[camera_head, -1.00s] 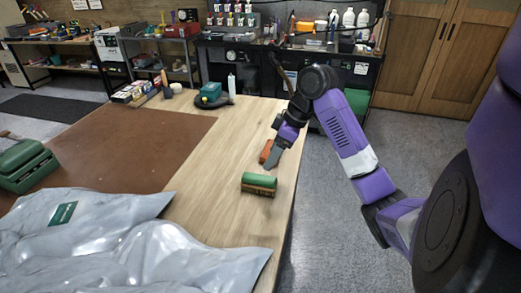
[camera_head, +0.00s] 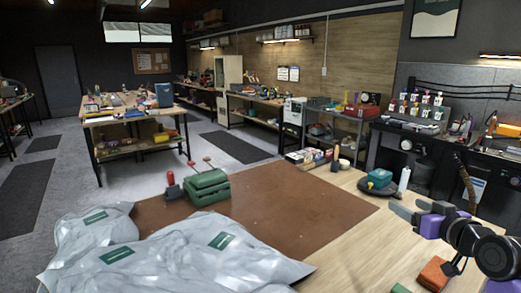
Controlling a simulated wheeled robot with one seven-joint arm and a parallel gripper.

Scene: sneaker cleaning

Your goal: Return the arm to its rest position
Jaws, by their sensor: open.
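My gripper (camera_head: 405,212) is at the right of the head view, above the right part of the wooden tabletop. Its grey fingers point left, are open and hold nothing visible. The black and purple end of my arm (camera_head: 470,237) runs off to the right edge. An orange-brown block (camera_head: 436,273) lies on the table below the gripper, apart from it. Only the green top of a brush (camera_head: 400,288) shows at the bottom edge.
Grey plastic bags (camera_head: 165,255) cover the table's near left. A green box-like tool (camera_head: 207,187) stands on the brown mat (camera_head: 290,222). A teal item (camera_head: 380,179) and a white bottle (camera_head: 404,178) stand just beyond the gripper. The mat's middle is clear.

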